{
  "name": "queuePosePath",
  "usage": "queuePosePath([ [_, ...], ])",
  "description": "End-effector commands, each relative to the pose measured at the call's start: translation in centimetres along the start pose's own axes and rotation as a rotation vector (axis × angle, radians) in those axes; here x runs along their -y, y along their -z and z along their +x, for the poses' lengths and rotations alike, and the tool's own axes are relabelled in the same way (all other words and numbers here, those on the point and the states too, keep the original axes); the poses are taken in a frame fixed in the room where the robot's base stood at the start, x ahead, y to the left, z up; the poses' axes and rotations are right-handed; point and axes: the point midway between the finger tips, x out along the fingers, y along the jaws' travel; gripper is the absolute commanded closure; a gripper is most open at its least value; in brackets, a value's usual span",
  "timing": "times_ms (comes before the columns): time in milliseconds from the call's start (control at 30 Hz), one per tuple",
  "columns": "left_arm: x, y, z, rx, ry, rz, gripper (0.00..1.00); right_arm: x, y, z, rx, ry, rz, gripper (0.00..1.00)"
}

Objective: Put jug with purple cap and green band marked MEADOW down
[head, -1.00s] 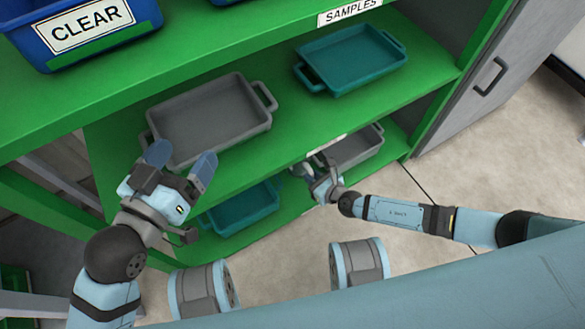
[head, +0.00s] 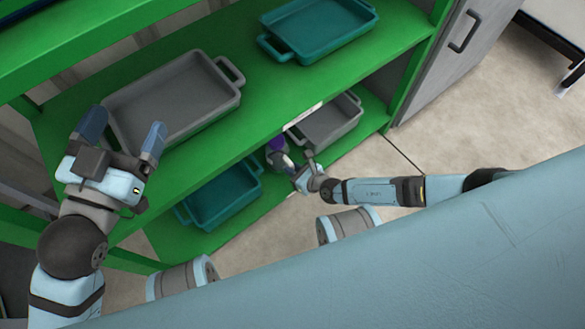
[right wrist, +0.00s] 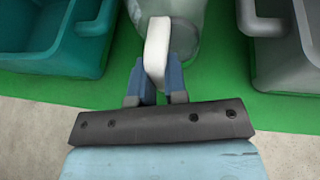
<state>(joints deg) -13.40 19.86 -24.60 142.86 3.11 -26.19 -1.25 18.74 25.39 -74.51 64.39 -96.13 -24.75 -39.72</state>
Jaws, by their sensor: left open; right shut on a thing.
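My right gripper (head: 298,174) reaches to the lower green shelf, and its fingers also show in the right wrist view (right wrist: 157,82). It is shut on the white handle of the jug (right wrist: 188,28), which has a clear body. The jug's purple cap (head: 276,145) shows in the head view just under the upper shelf's edge. The jug is between the teal tray and the grey tray. I cannot tell whether its base touches the shelf. The green band and its marking are not visible. My left gripper (head: 123,142) is open and empty, in front of the upper shelf.
The lower shelf (right wrist: 215,75) holds a teal tray (head: 222,196) left of the jug and a grey tray (head: 333,122) right of it. The upper shelf holds a large grey tray (head: 172,100) and a teal tray (head: 318,35). A grey cabinet door (head: 440,70) stands at right.

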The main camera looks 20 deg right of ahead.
Motion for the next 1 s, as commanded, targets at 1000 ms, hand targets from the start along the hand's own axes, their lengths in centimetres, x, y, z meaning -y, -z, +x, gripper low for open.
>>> queuePosePath([
  [1000, -1.6, 0.4, -0.7, 0.12, -0.011, -0.219, 0.16, 0.0, -0.5, -10.3, -0.001, -0.001, -0.001, 0.61],
])
